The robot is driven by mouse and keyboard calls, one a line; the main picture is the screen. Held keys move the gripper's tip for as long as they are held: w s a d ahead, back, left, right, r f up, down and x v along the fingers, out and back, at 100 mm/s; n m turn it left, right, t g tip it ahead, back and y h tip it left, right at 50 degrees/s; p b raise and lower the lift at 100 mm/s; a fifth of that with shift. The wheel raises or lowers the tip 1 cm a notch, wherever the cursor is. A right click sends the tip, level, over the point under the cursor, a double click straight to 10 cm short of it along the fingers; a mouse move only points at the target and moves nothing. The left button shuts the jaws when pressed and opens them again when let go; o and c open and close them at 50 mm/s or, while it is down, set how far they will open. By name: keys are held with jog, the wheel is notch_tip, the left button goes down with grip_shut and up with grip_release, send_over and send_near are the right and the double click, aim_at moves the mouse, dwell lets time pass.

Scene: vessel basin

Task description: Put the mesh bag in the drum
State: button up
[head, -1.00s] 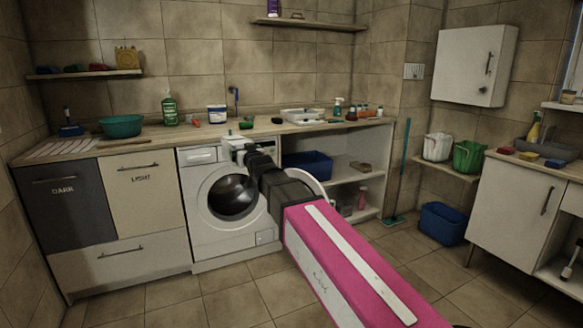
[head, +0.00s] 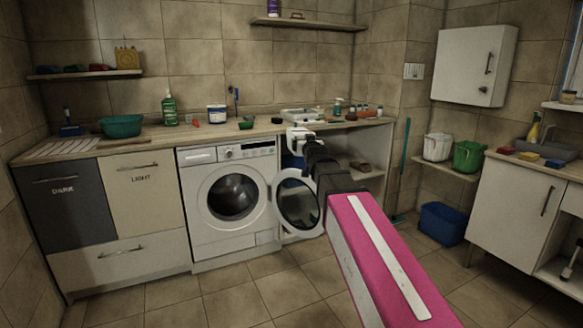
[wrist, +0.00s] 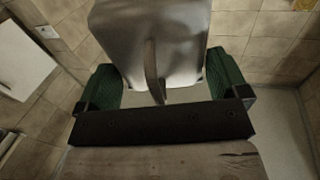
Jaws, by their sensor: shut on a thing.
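The washing machine (head: 215,222) stands under the worktop, its round drum opening (head: 232,197) facing me. Its door (head: 298,205) is swung open to the right, partly behind my arm. My gripper (head: 297,137) is in front of the worktop, above and right of the drum opening, with its fingertips hard to make out. In the wrist view my gripper (wrist: 162,82) has its green finger pads on both sides of a pale grey thing (wrist: 180,45) with a curved ridge. It may be the mesh bag; I cannot tell. I make out no other mesh bag.
The worktop (head: 150,139) carries a teal bowl (head: 121,126), a green bottle (head: 169,108) and a white tray (head: 302,115). The floor (head: 225,300) before the machine is clear.

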jog(key=w+d+m+h, duration=0.1)
jog(key=d+h, duration=0.1)
jog(key=d, duration=1.1)
jog(key=shift+d+r+m+h, duration=0.2)
jog(key=shift+r+m+h, duration=0.1)
jog(key=shift+m+h, duration=0.1)
jog(key=shift+d, duration=0.1)
